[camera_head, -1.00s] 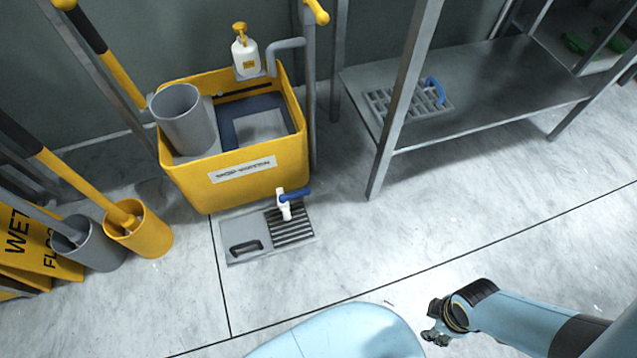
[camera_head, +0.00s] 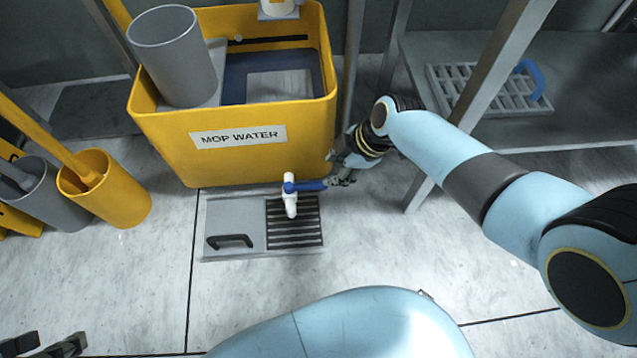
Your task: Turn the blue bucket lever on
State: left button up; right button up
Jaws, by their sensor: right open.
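The yellow bucket (camera_head: 180,150) labelled "MOP WATER" stands on the floor against the wall. A white tap (camera_head: 290,203) sticks out low on its front. The tap's blue lever (camera_head: 310,186) points right, roughly along the bucket's front. My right gripper (camera_head: 341,178) is open at the free end of the lever, close to the bucket's lower right corner. I cannot tell whether its fingers touch the lever. My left gripper (camera_head: 45,344) shows only partly at the bottom left corner, its fingertips apart, far from the bucket.
A floor drain grate (camera_head: 308,234) and a grey plate with a black handle (camera_head: 230,241) lie below the tap. A grey cylinder (camera_head: 180,60) sits in the bucket. A metal shelf (camera_head: 590,115) stands right. Yellow (camera_head: 115,195) and grey (camera_head: 50,200) holders stand left.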

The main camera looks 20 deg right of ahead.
jog(key=b, duration=0.3)
send_over(315, 185)
jog(key=s+d, duration=0.2)
notch_tip(315, 185, down, 5)
jog(key=shift+w, duration=0.1)
jog(key=shift+b+x, duration=1)
jog(key=shift+x, duration=0.2)
jog(key=shift+b+x, duration=0.65)
jog(key=shift+x, duration=0.25)
pick_arm(q)
notch_tip(315, 185, down, 6)
jog(key=w+t, duration=0.2)
jog(key=t, duration=0.7)
jog(key=shift+w+d+r+h, duration=0.2)
jog(key=shift+d+h, duration=0.1)
jog(key=shift+d, duration=0.1)
pick_arm(e)
jog(key=shift+w+a+f, duration=0.15)
jog(key=shift+w+f, duration=0.05)
jog(key=shift+w, duration=0.05)
grip_shut()
